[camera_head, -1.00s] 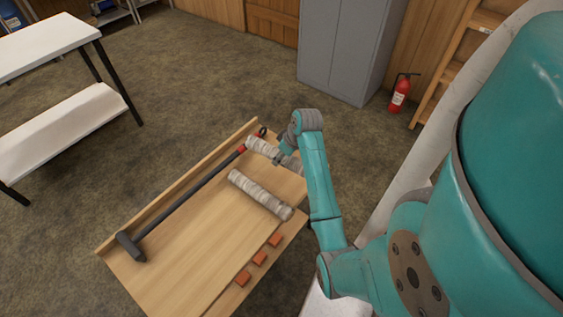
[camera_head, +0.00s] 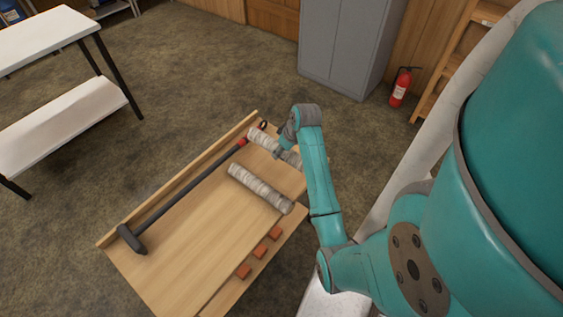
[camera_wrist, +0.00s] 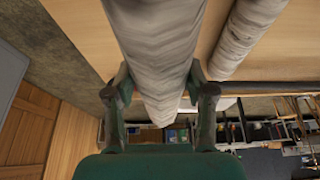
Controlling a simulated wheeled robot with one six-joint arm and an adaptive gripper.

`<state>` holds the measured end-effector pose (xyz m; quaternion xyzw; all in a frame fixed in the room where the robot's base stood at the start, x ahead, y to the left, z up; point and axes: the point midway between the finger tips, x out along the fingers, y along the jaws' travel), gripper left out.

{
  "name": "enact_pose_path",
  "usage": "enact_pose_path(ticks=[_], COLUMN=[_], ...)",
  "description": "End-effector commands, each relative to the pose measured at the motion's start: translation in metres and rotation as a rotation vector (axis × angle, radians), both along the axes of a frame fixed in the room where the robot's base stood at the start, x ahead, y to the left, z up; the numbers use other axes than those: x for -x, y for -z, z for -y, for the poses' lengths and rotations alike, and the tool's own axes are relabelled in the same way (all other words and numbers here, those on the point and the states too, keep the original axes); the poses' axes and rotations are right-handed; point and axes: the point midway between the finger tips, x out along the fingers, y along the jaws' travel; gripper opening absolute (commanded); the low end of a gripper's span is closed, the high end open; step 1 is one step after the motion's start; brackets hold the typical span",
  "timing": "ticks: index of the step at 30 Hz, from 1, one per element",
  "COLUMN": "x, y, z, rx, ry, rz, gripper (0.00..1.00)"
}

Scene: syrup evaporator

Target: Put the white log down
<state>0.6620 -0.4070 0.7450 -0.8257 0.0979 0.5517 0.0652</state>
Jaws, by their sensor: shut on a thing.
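A whitish, bark-covered log (camera_head: 260,138) lies across my gripper at the table's far right end. My gripper (camera_head: 278,153) is shut on it. In the wrist view, the held log (camera_wrist: 158,50) runs between the two fingers of my gripper (camera_wrist: 158,92). The log is close over the wooden table (camera_head: 190,250), and I cannot tell whether it touches. A second, similar pale log (camera_head: 260,189) lies on the table, nearer than the held log and apart from it. The second log also shows in the wrist view (camera_wrist: 242,38). My gripper hides part of the held log.
A long dark-handled tool (camera_head: 190,190) with a red band lies along the table's raised back edge (camera_head: 180,178). Several small orange blocks (camera_head: 260,251) sit along the front edge. The table's left middle is clear. A grey cabinet (camera_head: 345,45) and fire extinguisher (camera_head: 401,88) stand beyond.

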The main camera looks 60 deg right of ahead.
Motion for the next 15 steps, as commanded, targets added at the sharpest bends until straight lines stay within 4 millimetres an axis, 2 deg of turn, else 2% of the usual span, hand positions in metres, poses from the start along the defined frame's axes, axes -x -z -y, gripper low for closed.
enact_pose_path(ticks=[6, 15], x=[0.001, 0.000], y=[0.036, 0.057], z=[-0.001, 0.000], rx=[-0.003, -0.001], ry=[0.000, 0.000], rz=[-0.001, 0.000], gripper=[0.00, 0.00])
